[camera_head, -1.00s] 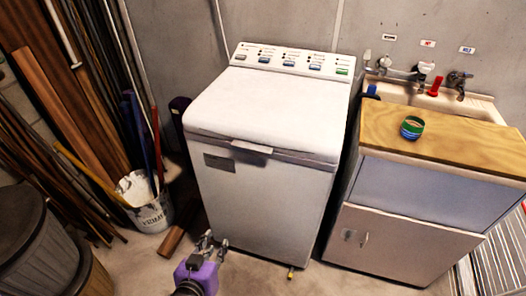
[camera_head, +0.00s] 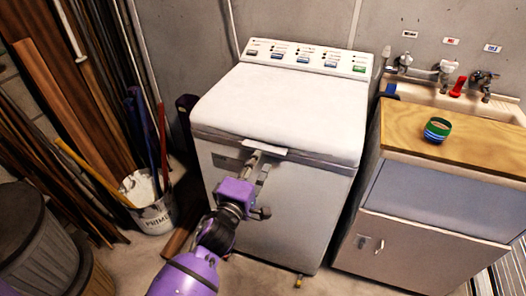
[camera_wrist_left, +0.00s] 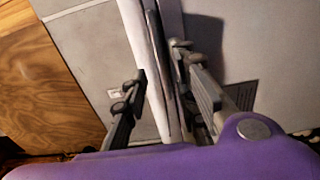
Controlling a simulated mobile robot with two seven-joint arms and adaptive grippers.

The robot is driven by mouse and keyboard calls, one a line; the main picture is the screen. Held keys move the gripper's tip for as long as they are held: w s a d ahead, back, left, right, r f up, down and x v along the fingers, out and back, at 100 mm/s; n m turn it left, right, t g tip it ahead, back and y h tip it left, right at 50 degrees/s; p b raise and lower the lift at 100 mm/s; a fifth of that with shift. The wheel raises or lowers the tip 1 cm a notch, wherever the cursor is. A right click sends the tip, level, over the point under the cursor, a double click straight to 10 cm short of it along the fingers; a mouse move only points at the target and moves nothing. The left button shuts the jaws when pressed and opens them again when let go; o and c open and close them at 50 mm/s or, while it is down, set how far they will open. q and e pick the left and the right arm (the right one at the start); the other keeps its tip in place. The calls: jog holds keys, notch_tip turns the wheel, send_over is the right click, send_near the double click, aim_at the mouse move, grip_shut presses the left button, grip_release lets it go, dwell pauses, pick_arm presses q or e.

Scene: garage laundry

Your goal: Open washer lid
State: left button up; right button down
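The white top-loading washer (camera_head: 275,205) stands against the back wall in the head view, and its lid (camera_head: 280,105) is down. A pale handle lip (camera_head: 262,148) sticks out at the middle of the lid's front edge. My purple left gripper (camera_head: 259,164) is at the washer's front, with its fingertips at this lip. In the left wrist view, the fingers of my left gripper (camera_wrist_left: 165,82) are apart, with the pale lid edge (camera_wrist_left: 143,55) running between them. Contact cannot be told. My right gripper is not in view.
On the left are a paint bucket (camera_head: 155,216), leaning boards (camera_head: 60,105) and dark bins (camera_head: 30,235).

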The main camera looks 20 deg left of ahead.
aim_at(263, 151)
pick_arm(q)
jog(key=shift+w+d, duration=0.1)
jog(key=shift+w, duration=2.7)
grip_shut()
